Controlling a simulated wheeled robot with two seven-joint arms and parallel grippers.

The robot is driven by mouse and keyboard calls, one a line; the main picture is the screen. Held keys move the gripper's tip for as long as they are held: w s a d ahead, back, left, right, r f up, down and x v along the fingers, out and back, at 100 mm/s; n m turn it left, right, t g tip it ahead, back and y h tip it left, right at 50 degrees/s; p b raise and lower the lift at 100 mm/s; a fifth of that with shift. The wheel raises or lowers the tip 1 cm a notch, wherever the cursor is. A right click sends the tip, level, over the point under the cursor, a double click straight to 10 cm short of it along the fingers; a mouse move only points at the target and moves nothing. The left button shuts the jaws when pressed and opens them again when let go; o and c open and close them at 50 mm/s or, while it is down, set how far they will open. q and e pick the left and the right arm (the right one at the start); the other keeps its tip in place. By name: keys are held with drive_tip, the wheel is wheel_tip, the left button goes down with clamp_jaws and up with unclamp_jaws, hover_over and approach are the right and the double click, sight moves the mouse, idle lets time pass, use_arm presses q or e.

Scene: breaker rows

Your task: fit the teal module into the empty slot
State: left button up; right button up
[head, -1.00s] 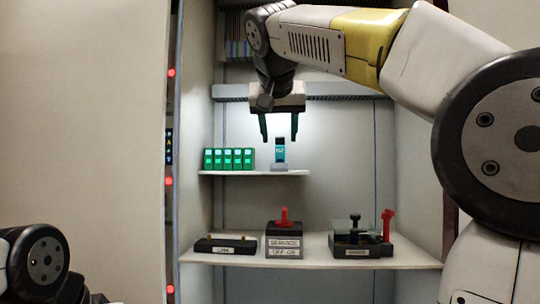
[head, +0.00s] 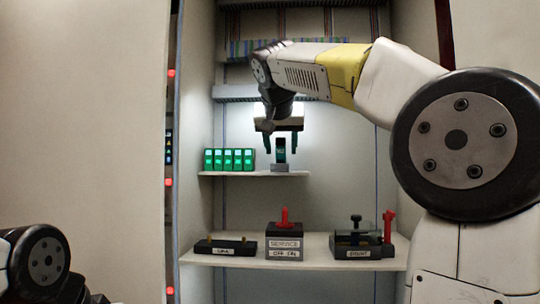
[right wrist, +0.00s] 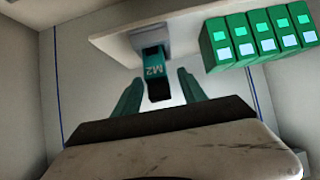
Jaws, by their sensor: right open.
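The teal module (head: 280,150), with a dark end and an "M2" marking in the right wrist view (right wrist: 153,66), stands upright in a small grey holder (head: 280,168) on the upper shelf. My right gripper (head: 281,148) is open above the shelf. Its fingers show to either side of the module's upper part, with gaps, also in the right wrist view (right wrist: 160,88); I cannot tell how deep they reach. Several green modules (head: 229,159) form a row to the left. I cannot pick out an empty slot. Only part of my left arm shows at lower left, without its gripper.
The upper shelf (head: 215,173) is narrow. The lower shelf (head: 305,258) holds a low dark block (head: 226,247), a service switch box (head: 284,243) with a red knob, and a dark unit (head: 357,246) beside a red handle (head: 388,225). Cabinet walls stand on both sides.

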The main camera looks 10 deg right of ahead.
clamp_jaws()
drive_tip(key=shift+r, duration=0.15)
